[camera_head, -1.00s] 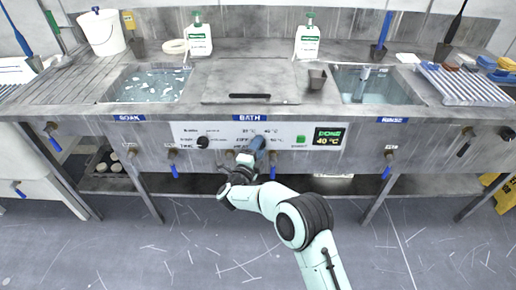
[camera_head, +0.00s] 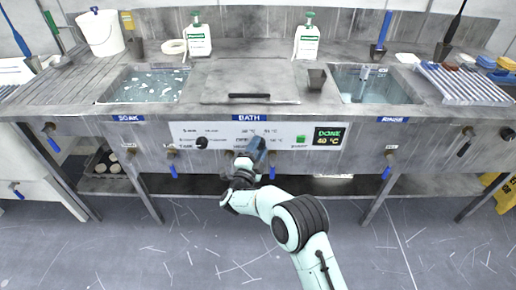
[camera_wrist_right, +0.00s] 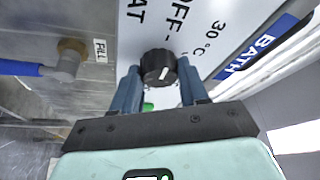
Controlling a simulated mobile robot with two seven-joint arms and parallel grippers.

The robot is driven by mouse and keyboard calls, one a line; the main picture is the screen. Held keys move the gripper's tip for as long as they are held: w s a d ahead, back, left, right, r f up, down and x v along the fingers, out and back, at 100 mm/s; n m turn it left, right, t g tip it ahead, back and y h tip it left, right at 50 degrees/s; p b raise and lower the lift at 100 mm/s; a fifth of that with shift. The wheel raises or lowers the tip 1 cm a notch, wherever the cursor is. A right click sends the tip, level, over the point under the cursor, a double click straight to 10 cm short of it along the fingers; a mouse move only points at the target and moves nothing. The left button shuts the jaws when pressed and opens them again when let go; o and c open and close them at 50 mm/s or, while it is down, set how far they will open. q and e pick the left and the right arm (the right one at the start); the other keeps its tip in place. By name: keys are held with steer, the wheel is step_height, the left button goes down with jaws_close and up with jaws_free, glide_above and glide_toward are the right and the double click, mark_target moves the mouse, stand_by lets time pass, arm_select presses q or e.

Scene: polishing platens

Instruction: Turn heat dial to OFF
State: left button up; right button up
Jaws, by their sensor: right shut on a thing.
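The heat dial (camera_wrist_right: 157,67) is a round black knob with a short white mark on its face, seen in the right wrist view. It sits beside the printed "OFF" and "30 °C" on the white control panel (camera_wrist_right: 205,20). My right gripper (camera_wrist_right: 160,74) is shut on the dial, with one blue finger on each side of it. In the head view the right gripper (camera_head: 255,149) is at the panel below the BATH label and hides the dial. My left gripper is not in view.
A second black dial (camera_head: 202,143) is to the left on the panel. A green button (camera_head: 300,140) and a display (camera_head: 328,137) reading "DONE 40 °C" are to the right. Blue-handled valves hang along the front, including the FILL valve (camera_wrist_right: 68,62). The floor in front is clear.

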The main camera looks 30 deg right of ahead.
steer(key=o, duration=1.1)
steer(key=shift+c, duration=0.2)
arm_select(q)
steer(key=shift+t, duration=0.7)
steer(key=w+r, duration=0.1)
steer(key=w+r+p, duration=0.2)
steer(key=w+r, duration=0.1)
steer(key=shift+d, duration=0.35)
arm_select(e)
steer(key=v, duration=1.3)
steer(key=shift+s, duration=0.15)
steer(key=shift+a, duration=0.1)
